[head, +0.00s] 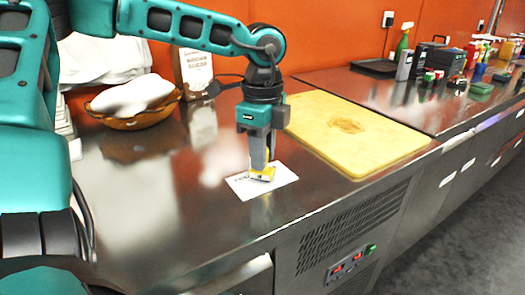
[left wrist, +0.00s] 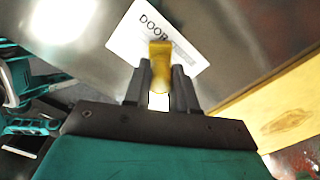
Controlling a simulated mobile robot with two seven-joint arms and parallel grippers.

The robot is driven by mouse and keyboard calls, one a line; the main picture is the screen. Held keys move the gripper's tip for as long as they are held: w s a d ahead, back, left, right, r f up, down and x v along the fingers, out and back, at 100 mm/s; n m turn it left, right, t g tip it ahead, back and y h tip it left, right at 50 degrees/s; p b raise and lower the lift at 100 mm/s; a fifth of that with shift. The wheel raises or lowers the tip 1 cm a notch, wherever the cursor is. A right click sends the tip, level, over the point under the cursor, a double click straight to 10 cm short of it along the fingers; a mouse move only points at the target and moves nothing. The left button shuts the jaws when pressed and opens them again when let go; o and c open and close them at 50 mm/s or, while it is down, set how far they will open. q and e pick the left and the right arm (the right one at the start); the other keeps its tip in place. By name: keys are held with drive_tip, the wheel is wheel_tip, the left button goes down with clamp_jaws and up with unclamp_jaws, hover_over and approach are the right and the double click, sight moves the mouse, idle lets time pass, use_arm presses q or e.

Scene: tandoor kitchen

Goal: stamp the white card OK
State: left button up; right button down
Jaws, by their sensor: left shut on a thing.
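A white card (head: 282,178) lies flat on the steel counter, and it also shows in the left wrist view (left wrist: 126,38), with dark printed letters that look like "DOOR". My left gripper (head: 260,160) points down over the card, shut on a yellow stamp (head: 264,173). The stamp also shows between the fingers in the left wrist view (left wrist: 160,62). It covers part of the card, and I cannot tell whether its lower face touches the card. My right gripper is not in view.
A yellow cutting board (head: 375,140) lies to the right of the card. A brown bowl (head: 135,120) with a white mound stands at the back left. Bottles and small items, including a spray bottle (head: 403,62), stand at the far right. The counter's front is clear.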

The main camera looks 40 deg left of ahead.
use_arm(q)
drive_tip(key=shift+f+b, duration=0.3)
drive_tip(key=shift+b, duration=0.05)
idle(0.7)
drive_tip(key=shift+s+f+b, duration=0.15)
drive_tip(key=shift+b, duration=0.2)
idle(1.4)
drive_tip(key=shift+r+p, duration=1.75)
drive_tip(key=shift+r, duration=1.9)
